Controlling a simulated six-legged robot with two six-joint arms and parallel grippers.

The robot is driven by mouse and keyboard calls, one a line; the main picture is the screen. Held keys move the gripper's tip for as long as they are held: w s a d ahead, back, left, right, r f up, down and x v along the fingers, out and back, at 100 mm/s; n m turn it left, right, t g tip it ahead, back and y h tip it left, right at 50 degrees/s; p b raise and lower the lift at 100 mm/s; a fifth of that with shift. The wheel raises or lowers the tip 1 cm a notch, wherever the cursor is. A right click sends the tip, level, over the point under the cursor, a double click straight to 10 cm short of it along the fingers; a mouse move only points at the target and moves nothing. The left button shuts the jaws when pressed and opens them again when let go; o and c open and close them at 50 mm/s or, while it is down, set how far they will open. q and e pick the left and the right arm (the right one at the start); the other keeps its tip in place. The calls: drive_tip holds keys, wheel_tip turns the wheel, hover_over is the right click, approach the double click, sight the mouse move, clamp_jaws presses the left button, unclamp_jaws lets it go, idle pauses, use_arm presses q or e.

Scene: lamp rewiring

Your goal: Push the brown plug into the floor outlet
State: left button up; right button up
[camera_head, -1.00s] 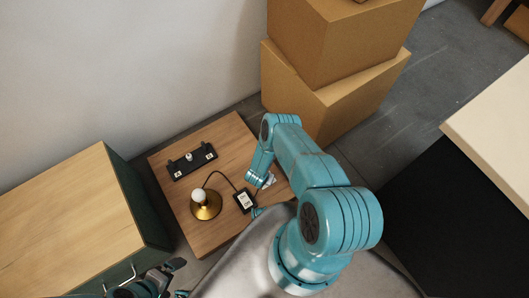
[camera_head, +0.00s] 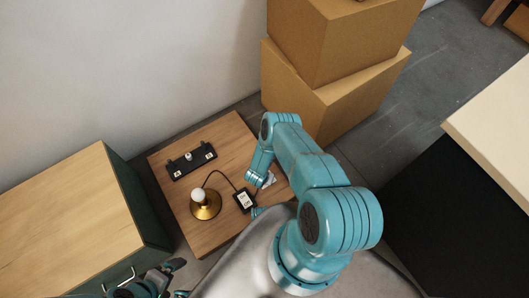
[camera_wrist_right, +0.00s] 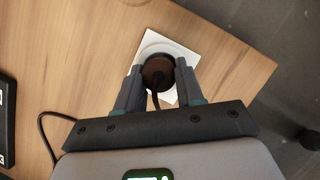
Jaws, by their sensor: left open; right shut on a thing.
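In the right wrist view the brown plug (camera_wrist_right: 158,72) sits between the two fingers of my right gripper (camera_wrist_right: 158,78), which is shut on it. A cord runs from the plug back toward the gripper's body. Behind the plug lies the white floor outlet (camera_wrist_right: 152,40), a square plate with a round rim. The plug overlaps the outlet's round middle; I cannot tell how deep it sits. My left gripper (camera_head: 176,279) is open and empty at the lower left, apart from the plug.
The wooden board (camera_head: 222,140) carries a brass lamp (camera_head: 207,210) with a white bulb, a black adapter box (camera_head: 244,200) on a cord, and a black holder (camera_head: 190,160). A wood-topped cabinet (camera_head: 65,220) stands left. Cardboard boxes (camera_head: 330,100) stand behind.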

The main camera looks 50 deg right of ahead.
drive_tip(key=shift+f, duration=0.1)
idle(0.5)
drive_tip(key=o, duration=1)
drive_tip(key=shift+o, duration=0.6)
drive_tip(key=p+v, duration=0.6)
drive_tip(key=v, duration=0.9)
drive_tip(key=shift+r, duration=0.45)
drive_tip(key=shift+s+a+r, duration=0.1)
drive_tip(key=shift+a+r, duration=0.05)
drive_tip(key=shift+r, duration=0.15)
